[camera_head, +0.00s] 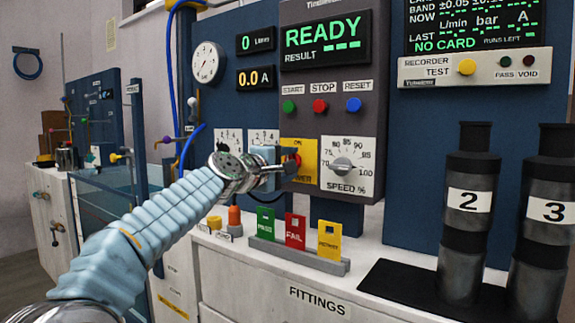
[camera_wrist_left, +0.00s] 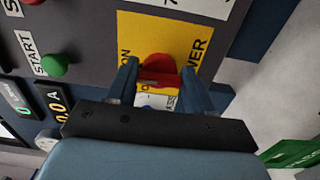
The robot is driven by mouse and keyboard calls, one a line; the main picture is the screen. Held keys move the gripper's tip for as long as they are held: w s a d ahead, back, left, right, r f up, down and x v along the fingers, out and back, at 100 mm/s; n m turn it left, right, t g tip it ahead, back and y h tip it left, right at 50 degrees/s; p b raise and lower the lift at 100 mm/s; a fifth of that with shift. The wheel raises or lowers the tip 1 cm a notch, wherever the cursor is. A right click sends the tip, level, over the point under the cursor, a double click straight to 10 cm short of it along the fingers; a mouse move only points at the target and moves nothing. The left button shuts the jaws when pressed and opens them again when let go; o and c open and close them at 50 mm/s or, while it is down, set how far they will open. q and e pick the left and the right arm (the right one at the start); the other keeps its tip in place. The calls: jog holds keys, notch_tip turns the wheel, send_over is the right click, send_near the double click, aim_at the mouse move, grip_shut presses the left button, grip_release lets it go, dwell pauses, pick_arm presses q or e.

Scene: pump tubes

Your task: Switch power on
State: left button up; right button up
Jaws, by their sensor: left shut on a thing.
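The power switch has a red handle (camera_wrist_left: 156,69) on a yellow plate (camera_head: 306,153) marked in part "ON" and "POWER". The plate also shows in the left wrist view (camera_wrist_left: 203,38). My left gripper (camera_head: 288,165) reaches the panel from the left. In the left wrist view, its two fingers (camera_wrist_left: 158,78) stand on either side of the red handle and are shut on it. The fingers and wrist hide part of the plate and handle. The display (camera_head: 325,38) reads "READY". My right gripper is not in view.
Green START (camera_head: 289,106), red STOP (camera_head: 320,105) and blue RESET (camera_head: 354,104) buttons sit above the switch. The speed knob (camera_head: 342,165) is close on its right. Coloured cards (camera_head: 295,231) stand below; dark cylinders (camera_head: 468,205) stand at right.

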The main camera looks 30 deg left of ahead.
pick_arm(q)
jog(key=shift+f, duration=0.15)
jog(key=o, duration=1)
jog(key=shift+o, duration=0.2)
jog(key=s+a+b, duration=0.1)
jog(key=s+b, duration=0.1)
jog(key=s, duration=1.1)
jog(key=shift+s, duration=0.4)
